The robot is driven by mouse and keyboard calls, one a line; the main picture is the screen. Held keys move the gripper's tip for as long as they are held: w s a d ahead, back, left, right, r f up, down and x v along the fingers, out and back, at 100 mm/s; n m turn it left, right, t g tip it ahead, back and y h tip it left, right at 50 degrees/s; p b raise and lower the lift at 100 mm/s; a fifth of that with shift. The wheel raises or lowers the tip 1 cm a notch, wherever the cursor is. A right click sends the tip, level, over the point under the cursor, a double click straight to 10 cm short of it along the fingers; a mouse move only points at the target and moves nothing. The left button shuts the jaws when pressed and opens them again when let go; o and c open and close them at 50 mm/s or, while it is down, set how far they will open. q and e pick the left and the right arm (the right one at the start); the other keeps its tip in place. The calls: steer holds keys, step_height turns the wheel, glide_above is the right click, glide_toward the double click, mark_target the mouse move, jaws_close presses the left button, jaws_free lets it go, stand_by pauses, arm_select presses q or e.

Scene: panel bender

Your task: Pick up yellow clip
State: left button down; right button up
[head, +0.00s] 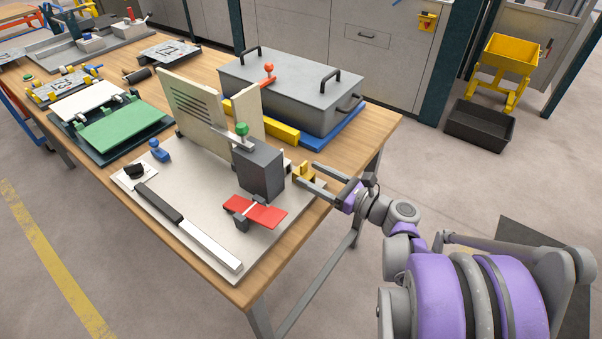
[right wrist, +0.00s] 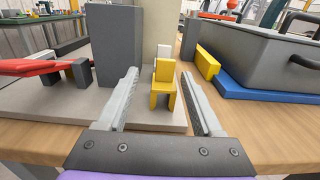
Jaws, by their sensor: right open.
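The yellow clip (head: 304,171) stands on the right edge of the light fixture board (head: 190,215), beside the dark grey block (head: 262,172). In the right wrist view the yellow clip (right wrist: 163,88) is upright, between and just beyond the fingertips. My right gripper (head: 312,178) is open and empty, with its fingers reaching in from the right at the board's edge. In the right wrist view its two fingers (right wrist: 160,92) are spread to either side of the clip, with no contact visible. My left gripper is not in view.
The dark grey block (right wrist: 118,45) and a red lever (head: 258,213) stand left of the clip. Behind are a yellow bar (head: 280,132) and a grey lidded box (head: 290,88) on a blue base. The wooden table's (head: 375,130) right edge runs under my right gripper.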

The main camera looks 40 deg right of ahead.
steer(key=x, duration=0.7)
steer(key=shift+d, duration=0.3)
jaws_close()
